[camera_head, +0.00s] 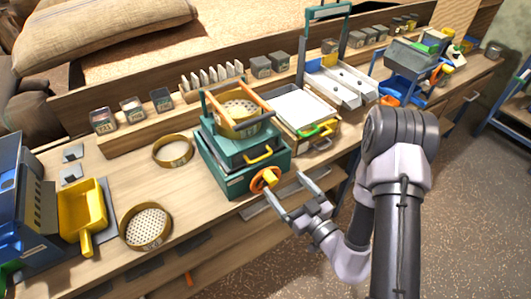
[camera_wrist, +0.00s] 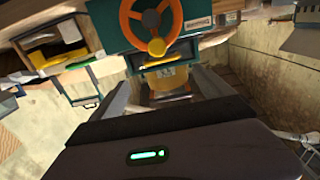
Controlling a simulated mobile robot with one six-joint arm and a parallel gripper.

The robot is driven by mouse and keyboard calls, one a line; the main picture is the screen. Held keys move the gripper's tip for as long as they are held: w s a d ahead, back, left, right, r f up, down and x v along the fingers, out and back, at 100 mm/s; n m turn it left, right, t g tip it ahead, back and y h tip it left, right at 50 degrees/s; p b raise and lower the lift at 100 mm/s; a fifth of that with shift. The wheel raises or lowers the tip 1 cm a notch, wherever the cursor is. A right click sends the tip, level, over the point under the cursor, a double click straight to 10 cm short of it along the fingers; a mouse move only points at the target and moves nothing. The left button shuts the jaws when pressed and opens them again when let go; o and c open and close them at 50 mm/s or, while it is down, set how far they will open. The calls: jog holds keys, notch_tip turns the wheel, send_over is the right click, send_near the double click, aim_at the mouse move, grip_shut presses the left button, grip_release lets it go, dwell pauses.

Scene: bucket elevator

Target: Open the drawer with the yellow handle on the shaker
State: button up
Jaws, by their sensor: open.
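The shaker is a stack of teal boxes (camera_head: 222,182) with a brass-coloured sieve and orange bars on top. A yellow handle (camera_head: 257,156) sits on the front of its upper box, which looks shut.
Right of the shaker stands a tray box (camera_head: 298,108) with green and yellow handles. Left on the bench are loose sieves (camera_head: 146,226) and a yellow scoop (camera_head: 82,212). A wooden drawer front runs below. The floor (camera_head: 450,220) on the right is clear.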

aim_at(262, 156)
jog(key=b+x, duration=0.1)
jog(key=x, duration=1.2)
jog(key=shift+w+a, duration=0.1)
jog(key=shift+a, duration=0.1)
